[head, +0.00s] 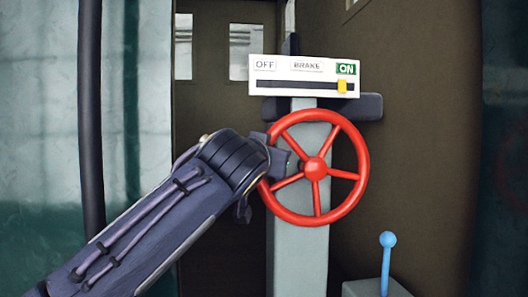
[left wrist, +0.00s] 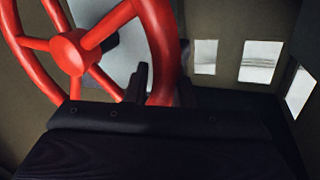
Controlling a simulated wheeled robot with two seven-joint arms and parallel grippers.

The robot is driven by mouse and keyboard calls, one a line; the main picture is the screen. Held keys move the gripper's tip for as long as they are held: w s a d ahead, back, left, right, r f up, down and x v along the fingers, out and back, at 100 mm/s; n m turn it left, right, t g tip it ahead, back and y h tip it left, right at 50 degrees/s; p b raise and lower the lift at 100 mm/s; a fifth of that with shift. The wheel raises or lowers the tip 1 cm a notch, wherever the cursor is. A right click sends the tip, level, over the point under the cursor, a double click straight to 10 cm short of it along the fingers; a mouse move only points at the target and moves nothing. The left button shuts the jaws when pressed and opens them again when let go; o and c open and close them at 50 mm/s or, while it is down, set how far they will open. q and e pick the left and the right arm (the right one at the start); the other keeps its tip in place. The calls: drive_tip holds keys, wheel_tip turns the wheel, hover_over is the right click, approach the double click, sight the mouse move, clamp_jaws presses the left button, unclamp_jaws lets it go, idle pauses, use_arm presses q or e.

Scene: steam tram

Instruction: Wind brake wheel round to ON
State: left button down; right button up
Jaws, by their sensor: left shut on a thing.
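The red brake wheel (head: 316,168) stands upright on a grey post (head: 300,245) in the head view. Its hub and several spokes show. Above it is a white plate (head: 303,75) marked OFF, BRAKE and ON, with a dark slot. The yellow marker (head: 342,87) sits near the right end of the slot, just below the green ON label (head: 346,68). My left gripper (head: 271,168) is at the wheel's left rim and is shut on it. In the left wrist view the wheel (left wrist: 72,52) is close, with a dark finger (left wrist: 141,82) against its rim. My right gripper is not in view.
A blue-knobbed lever (head: 387,240) rises from a grey box at the lower right. A dark vertical pole (head: 90,120) stands at the left. Behind are brown walls and a door with small windows (head: 245,45).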

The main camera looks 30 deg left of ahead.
sight(288, 122)
use_arm(q)
drive_tip(key=d+r+m+p, duration=0.1)
drive_tip(key=r+m+p, duration=0.1)
drive_tip(key=p, duration=0.2)
drive_tip(key=w+d+r+m+g+p, duration=0.1)
drive_tip(key=r+m+p, duration=0.1)
drive_tip(key=p, duration=0.2)
drive_tip(key=w+d+r+m+g+p, duration=0.1)
drive_tip(key=r+p, duration=0.1)
drive_tip(key=p, duration=0.2)
drive_tip(key=shift+m+y, duration=0.3)
drive_tip(key=shift+m, duration=0.1)
drive_tip(key=shift+w+d+r+m+g+p, duration=0.25)
drive_tip(key=shift+d+m+g+p, duration=0.2)
drive_tip(key=shift+p, duration=0.7)
drive_tip(key=shift+f, duration=0.1)
drive_tip(key=c, duration=1.3)
unclamp_jaws()
drive_tip(key=shift+o, duration=0.2)
drive_tip(key=b+v, duration=0.2)
drive_tip(key=v, duration=0.4)
drive_tip(key=shift+s+d, duration=0.2)
drive_tip(key=shift+s, duration=0.05)
drive_tip(key=shift+s+d, duration=0.15)
drive_tip(key=shift+s, duration=0.4)
